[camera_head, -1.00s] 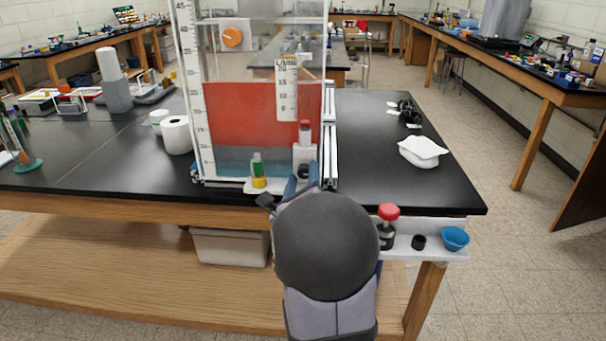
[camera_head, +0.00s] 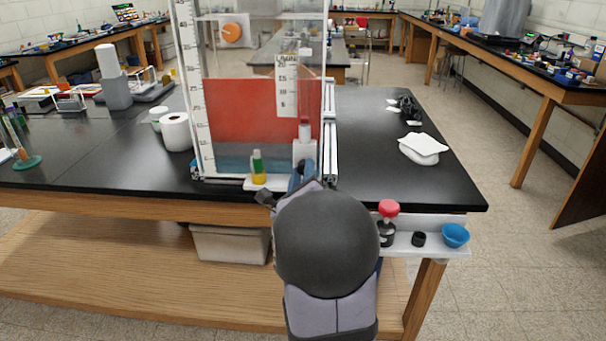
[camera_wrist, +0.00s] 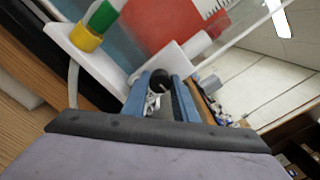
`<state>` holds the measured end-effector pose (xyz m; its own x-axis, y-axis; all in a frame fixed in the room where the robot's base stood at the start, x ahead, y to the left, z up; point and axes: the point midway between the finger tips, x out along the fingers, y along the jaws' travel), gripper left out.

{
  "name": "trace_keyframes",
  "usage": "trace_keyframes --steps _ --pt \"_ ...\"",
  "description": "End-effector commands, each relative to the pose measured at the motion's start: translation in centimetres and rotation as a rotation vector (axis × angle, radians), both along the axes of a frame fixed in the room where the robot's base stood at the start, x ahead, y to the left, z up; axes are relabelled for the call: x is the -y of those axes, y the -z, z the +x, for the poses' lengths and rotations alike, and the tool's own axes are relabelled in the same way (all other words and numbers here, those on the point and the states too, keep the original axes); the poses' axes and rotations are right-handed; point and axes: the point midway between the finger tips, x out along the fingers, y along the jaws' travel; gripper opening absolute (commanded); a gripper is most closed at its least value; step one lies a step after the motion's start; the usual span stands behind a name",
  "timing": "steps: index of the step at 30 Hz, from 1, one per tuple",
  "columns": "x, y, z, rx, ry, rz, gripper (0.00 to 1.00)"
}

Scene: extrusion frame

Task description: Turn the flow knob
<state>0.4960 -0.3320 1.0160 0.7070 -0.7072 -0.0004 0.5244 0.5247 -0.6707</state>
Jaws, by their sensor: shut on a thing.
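The flow knob looks to be the small black knob (camera_wrist: 160,78) on the white block at the tank's lower right corner. In the wrist view it sits between the two blue fingers of my gripper (camera_wrist: 160,88), which are shut on it. In the head view my gripper (camera_head: 303,178) reaches up to the block, and its fingers and wrist hide the knob. The clear tank (camera_head: 260,125) with red and bluish layers stands upright at the bench's front edge.
A green and yellow fitting (camera_head: 258,168) stands close left of my fingers. A shelf (camera_head: 405,250) with a red-capped bottle (camera_head: 388,225), a black cap (camera_head: 418,240) and a blue bowl (camera_head: 455,236) hangs to the right. The bench top right of the tank is mostly clear.

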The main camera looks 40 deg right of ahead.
Motion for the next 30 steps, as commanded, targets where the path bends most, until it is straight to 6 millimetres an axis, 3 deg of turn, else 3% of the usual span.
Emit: trace_keyframes --steps 30 --pt "-0.07 0.23 0.04 -0.619 -0.001 -0.622 0.04"
